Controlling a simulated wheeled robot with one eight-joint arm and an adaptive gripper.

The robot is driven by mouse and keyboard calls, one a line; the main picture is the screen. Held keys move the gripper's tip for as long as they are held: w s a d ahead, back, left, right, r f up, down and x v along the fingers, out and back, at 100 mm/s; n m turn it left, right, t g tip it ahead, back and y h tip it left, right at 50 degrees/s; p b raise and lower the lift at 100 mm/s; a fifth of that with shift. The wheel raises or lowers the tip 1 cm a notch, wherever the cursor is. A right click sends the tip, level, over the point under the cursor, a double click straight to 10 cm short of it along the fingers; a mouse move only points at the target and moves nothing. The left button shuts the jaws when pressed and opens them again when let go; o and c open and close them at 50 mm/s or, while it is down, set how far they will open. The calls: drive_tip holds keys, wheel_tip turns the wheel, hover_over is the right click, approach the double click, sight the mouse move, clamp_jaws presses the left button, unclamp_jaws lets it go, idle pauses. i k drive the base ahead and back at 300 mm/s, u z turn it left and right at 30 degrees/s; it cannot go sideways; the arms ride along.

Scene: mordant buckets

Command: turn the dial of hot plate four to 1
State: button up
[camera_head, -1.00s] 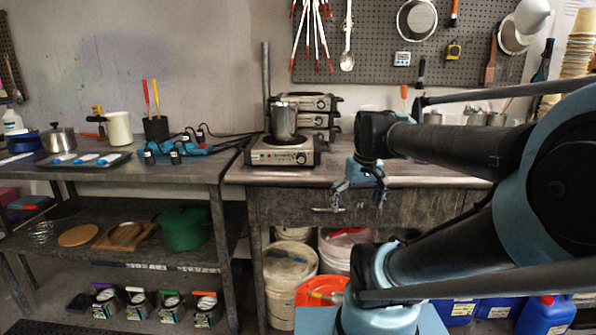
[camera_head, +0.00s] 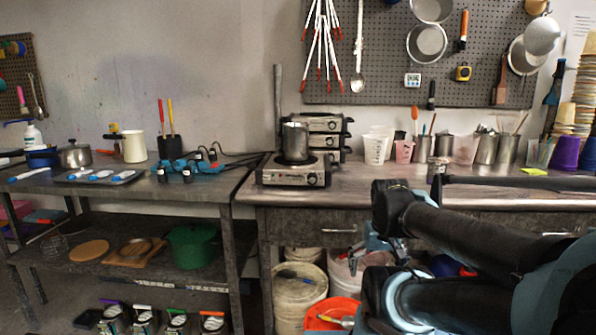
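A hot plate (camera_head: 292,176) stands at the left end of the right-hand table, with a metal pot (camera_head: 295,142) on it and its dial (camera_head: 312,179) on the front face. Behind it are stacked hot plates, an upper one (camera_head: 323,124) and a lower one (camera_head: 328,141). I cannot read any number on them, so I cannot tell which is hot plate four or where its dial points. My gripper (camera_head: 378,240) is low in front of the table drawers, right of the hot plates and apart from them. My arm mostly hides it, and its fingers are not clear.
A grey post (camera_head: 278,95) rises beside the hot plates. Cups and beakers (camera_head: 420,148) line the back of the right-hand table; its front is mostly clear. Dark cables (camera_head: 228,158) run left to the other table. Buckets (camera_head: 298,290) stand below the drawer (camera_head: 322,226).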

sight(312, 178)
drive_tip(key=u, duration=0.4)
drive_tip(key=k, duration=1.05)
drive_tip(key=z, duration=0.35)
drive_tip(key=i, duration=0.5)
drive_tip(key=z, duration=0.05)
